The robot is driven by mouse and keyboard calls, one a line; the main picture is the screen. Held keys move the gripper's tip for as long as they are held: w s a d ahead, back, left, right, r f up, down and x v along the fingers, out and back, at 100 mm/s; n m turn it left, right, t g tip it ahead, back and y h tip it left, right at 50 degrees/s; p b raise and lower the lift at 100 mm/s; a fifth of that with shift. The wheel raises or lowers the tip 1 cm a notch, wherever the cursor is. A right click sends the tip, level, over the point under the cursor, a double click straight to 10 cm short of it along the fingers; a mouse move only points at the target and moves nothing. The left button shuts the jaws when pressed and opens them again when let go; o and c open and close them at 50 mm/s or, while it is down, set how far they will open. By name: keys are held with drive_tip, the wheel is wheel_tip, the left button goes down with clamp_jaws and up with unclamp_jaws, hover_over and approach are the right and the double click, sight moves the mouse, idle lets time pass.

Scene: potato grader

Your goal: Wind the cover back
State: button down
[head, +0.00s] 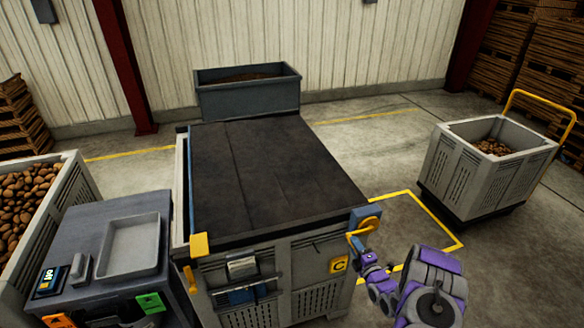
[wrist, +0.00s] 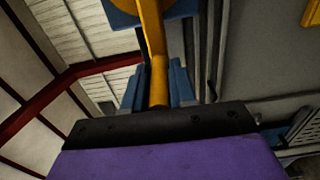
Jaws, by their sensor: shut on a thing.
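The dark cover (head: 265,170) lies flat over the top of the large grey grader bin (head: 320,275) in the head view. A yellow crank handle (head: 362,228) sits at the bin's front right corner, on a blue mount. My gripper (head: 358,250) is at this crank. In the wrist view, the blue fingers of my gripper (wrist: 158,88) are closed on either side of the yellow crank handle (wrist: 157,60). The exact contact is partly hidden by the black gripper body. What lies under the cover is hidden.
A bench with a grey tray (head: 130,245) and a scale stands at left, beside a potato crate (head: 75,185). A wheeled potato bin (head: 485,165) stands at right. A dark trough (head: 248,95) is behind the cover. Floor between the grader and wheeled bin is clear.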

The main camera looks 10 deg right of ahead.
drive_tip(key=r, duration=0.3)
drive_tip(key=shift+d+r+p, duration=0.35)
drive_tip(key=shift+d+p, duration=0.05)
drive_tip(key=d+r+b, duration=0.1)
drive_tip(key=d+r, duration=0.5)
drive_tip(key=d, duration=0.3)
drive_tip(key=shift+w, duration=0.35)
drive_tip(key=shift+d, duration=0.1)
